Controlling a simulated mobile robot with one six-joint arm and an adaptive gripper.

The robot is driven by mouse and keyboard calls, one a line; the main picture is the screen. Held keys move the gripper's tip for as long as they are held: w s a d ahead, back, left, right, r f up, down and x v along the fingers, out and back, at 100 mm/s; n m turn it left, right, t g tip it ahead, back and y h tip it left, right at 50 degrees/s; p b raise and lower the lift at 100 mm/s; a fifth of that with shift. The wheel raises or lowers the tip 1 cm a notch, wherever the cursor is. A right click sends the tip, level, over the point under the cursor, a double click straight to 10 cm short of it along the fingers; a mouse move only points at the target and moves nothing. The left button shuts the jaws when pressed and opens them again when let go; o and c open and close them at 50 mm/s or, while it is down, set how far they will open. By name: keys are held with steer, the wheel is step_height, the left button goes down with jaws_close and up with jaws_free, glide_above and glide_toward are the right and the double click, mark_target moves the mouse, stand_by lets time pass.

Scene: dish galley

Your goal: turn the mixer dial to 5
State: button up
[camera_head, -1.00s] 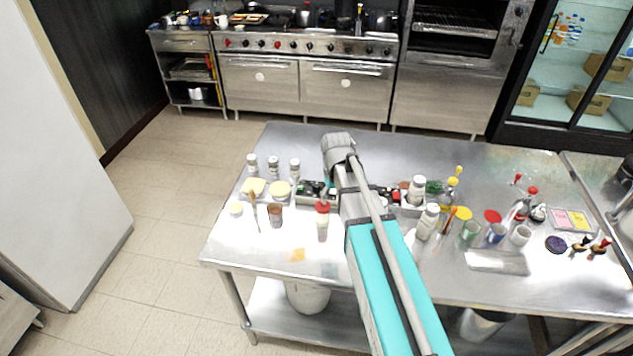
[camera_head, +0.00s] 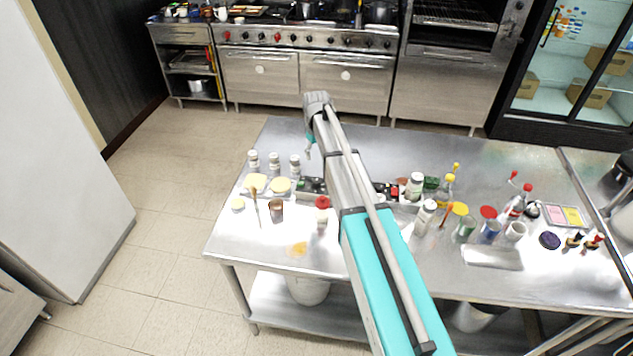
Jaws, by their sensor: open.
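I cannot make out a mixer or its dial; part of the steel table (camera_head: 480,150) is hidden behind my arm. My gripper (camera_head: 308,150) shows only in small part, just left of my arm's wrist, over the back left part of the table. It is open and seems to hold nothing. It appears apart from the items around it.
A tray with white-capped jars (camera_head: 274,162) and yellow items stands at the left. A red-capped bottle (camera_head: 322,212) is near my arm. Bottles, cups and a steel pan (camera_head: 492,257) crowd the right. The table's back is clear.

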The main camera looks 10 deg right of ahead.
mark_target(316, 181)
steer(key=shift+f, duration=0.15)
step_height(316, 181, down, 14)
steer(key=b, duration=1.3)
steer(key=shift+r+b, duration=0.25)
steer(key=shift+b, duration=0.1)
jaws_close()
stand_by(0.4)
